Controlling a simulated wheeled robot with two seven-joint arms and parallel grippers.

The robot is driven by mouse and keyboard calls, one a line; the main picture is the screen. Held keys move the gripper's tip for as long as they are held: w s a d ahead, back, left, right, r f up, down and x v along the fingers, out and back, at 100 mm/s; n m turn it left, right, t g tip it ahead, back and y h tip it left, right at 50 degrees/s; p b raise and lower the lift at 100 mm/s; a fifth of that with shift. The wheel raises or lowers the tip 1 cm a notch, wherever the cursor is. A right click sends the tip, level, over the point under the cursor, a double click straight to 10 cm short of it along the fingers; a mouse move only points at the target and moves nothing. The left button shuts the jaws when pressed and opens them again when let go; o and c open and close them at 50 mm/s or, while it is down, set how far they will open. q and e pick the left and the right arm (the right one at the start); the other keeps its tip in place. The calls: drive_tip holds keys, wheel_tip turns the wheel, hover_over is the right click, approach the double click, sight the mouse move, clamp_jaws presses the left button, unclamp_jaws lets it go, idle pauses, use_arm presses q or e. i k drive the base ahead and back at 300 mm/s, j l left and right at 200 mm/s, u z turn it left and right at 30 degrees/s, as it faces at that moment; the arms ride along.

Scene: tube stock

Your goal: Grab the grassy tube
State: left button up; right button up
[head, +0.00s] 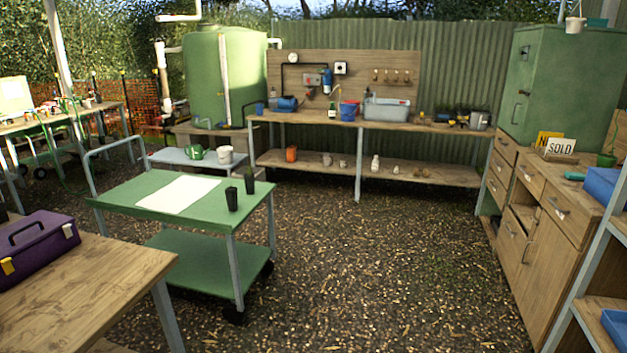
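Two dark, narrow tube pots stand upright at the right end of the green cart's top (130,192). The rear tube (249,183) seems to have a little green at its top, but it is too small to be sure that it is grass. The front tube (232,200) looks plain and dark; its inside cannot be made out. A white sheet (178,194) lies on the cart to the left of the tubes. Neither of my grippers is in view.
A wooden table (85,285) with a purple toolbox (38,248) stands at the front left. A workbench (400,127) runs along the back. Wooden drawers (550,205) and a shelf rack (590,260) line the right. The gravel floor (390,270) between is clear.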

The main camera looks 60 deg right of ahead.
sight(249, 178)
drive_tip(key=z, duration=1.45)
drive_tip(key=i, duration=0.15)
drive_tip(key=u, duration=0.05)
